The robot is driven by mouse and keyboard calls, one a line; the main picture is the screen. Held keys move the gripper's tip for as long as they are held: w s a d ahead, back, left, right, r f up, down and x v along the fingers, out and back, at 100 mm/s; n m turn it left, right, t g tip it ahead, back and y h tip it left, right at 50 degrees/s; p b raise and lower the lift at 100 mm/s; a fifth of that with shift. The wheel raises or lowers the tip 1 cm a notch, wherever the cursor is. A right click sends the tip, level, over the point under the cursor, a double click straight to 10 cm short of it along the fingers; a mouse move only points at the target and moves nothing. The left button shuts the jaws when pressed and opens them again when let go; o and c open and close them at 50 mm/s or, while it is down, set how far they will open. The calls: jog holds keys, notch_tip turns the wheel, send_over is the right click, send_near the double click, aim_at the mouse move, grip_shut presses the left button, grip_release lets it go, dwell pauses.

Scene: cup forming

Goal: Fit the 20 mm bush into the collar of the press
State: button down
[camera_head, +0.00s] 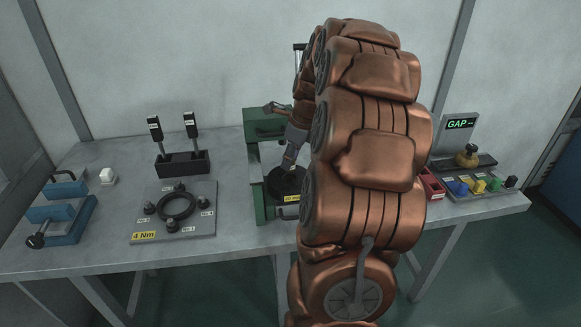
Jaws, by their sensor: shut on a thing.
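The green press (252,128) stands at the middle of the table, partly hidden behind my arm. A round black part (272,182) sits low in it, with a yellow "20 m…" label (291,198) in front. The collar cannot be told apart clearly there. My gripper (288,168) points down over this black part, tilted in the picture. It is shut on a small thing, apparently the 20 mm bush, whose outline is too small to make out. Whether it touches or enters the collar cannot be told.
A plate with a black ring and several knobs (205,222) lies left of the press, marked 4 Nm. Behind it is a black holder (182,164) with two tools. Coloured pieces and a GAP display (459,125) are right.

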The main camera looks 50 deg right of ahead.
jog(key=shift+f+p, duration=0.3)
jog(key=shift+f, duration=1.35)
jog(key=shift+f, duration=0.1)
jog(key=c, duration=0.8)
grip_release()
jog(key=shift+f, duration=0.1)
jog(key=shift+c, duration=0.2)
jog(key=a+b+v, duration=0.1)
jog(key=v, duration=1.1)
jog(key=shift+d+r+b, duration=0.25)
jog(key=shift+d+b, duration=0.15)
jog(key=shift+d, duration=0.05)
